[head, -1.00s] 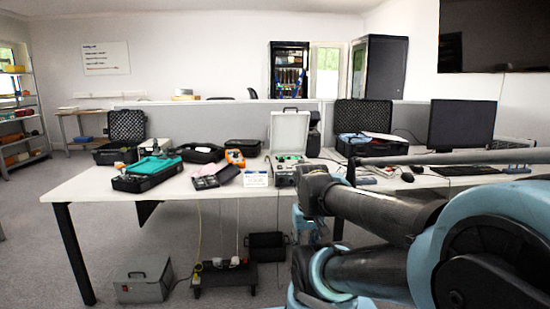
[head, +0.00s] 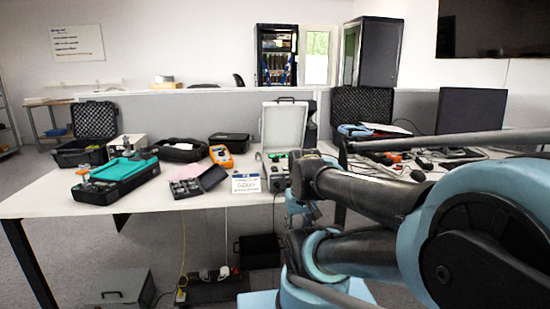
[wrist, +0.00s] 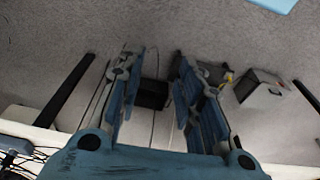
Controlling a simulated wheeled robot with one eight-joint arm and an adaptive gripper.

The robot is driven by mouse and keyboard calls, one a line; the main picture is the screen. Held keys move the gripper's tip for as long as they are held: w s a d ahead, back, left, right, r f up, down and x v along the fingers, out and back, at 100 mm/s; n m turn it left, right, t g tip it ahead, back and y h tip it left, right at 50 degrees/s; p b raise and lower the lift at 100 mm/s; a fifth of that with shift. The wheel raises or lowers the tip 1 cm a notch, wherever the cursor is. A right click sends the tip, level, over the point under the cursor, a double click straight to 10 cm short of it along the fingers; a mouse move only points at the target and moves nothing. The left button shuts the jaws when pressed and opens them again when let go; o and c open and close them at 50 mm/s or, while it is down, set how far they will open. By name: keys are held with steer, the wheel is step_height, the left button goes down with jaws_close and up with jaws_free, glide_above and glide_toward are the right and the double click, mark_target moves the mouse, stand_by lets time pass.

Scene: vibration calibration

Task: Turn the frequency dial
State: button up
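The device in the open silver-lidded case (head: 284,128) stands near the middle of the table and probably carries the frequency dial. Its panel, with green parts, is small and partly behind my arm, so I cannot make out the dial. In the wrist view my gripper (wrist: 157,70) is open, with its two blue fingers apart and nothing between them. It points toward the floor by the table. In the head view its fingers are hidden or too small to tell.
A white sign (head: 247,184) stands at the front edge of the table (head: 130,200), left of the device. An orange meter (head: 221,156) and a teal-lidded case (head: 122,172) lie further left. A monitor (head: 470,121) stands at right. A grey box (head: 118,290) is on the floor.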

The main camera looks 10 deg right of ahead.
steer(key=shift+o, duration=1.2)
step_height(320, 180, up, 27)
steer(key=g, duration=0.2)
glide_above(276, 157)
step_height(276, 157, down, 17)
steer(key=shift+f, duration=0.15)
steer(key=c, duration=1)
